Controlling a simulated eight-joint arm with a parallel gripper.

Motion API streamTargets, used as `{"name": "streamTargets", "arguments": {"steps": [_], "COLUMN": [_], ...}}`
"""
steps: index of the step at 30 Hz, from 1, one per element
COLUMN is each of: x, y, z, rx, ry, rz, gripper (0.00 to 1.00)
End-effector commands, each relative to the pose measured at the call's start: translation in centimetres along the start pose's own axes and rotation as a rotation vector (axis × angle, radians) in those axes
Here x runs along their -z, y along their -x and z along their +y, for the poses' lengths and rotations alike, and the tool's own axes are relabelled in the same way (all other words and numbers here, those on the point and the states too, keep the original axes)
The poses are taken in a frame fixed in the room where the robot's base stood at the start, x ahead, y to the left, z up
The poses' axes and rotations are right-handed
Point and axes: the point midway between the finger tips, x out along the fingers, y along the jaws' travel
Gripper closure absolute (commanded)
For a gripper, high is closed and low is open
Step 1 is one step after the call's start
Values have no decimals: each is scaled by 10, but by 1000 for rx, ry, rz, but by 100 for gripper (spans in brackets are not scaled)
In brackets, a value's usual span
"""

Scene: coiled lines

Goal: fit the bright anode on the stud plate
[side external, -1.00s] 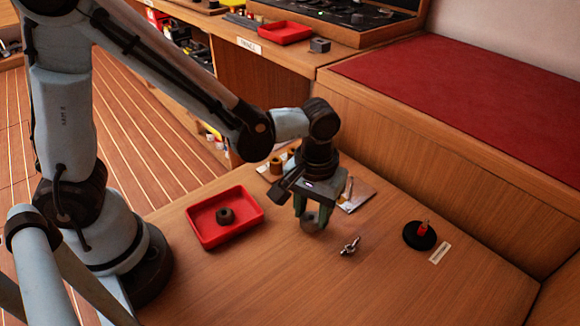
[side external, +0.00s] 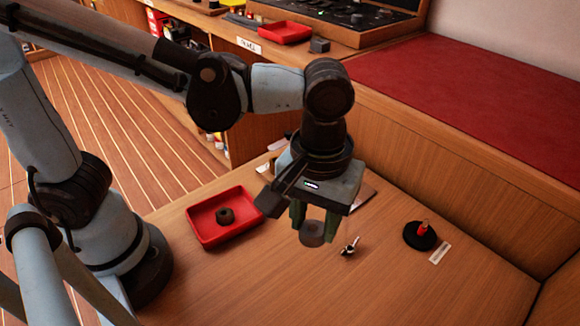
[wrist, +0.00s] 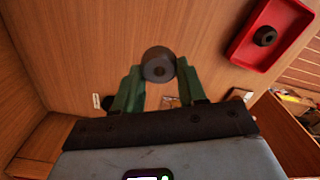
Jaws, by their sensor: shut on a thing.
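In the wrist view the anode (wrist: 158,65) sits between my green fingertips (wrist: 158,72). A round black base with an upright red-tipped stud (side external: 420,235) stands to the right, apart from my gripper; it seems to be the stud plate. A flat metal plate (side external: 361,197) lies behind my gripper, mostly hidden by it.
A red tray (side external: 196,238) at the left holds a dark ring (side external: 225,215). A small silver wing-shaped fitting (side external: 350,246) lies between my gripper and the black base. A white label (side external: 439,252) lies beside the base. The front table area is clear.

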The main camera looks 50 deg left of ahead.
Motion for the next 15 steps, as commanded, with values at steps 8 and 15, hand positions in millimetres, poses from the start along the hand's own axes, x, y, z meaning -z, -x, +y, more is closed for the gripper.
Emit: {"name": "streamTargets", "arguments": {"steps": [8, 15], "x": [97, 174], "y": [-2, -14], "z": [18, 12], "rx": [0, 0], "ry": [244, 424], "rz": [0, 0], "gripper": [94, 94]}}
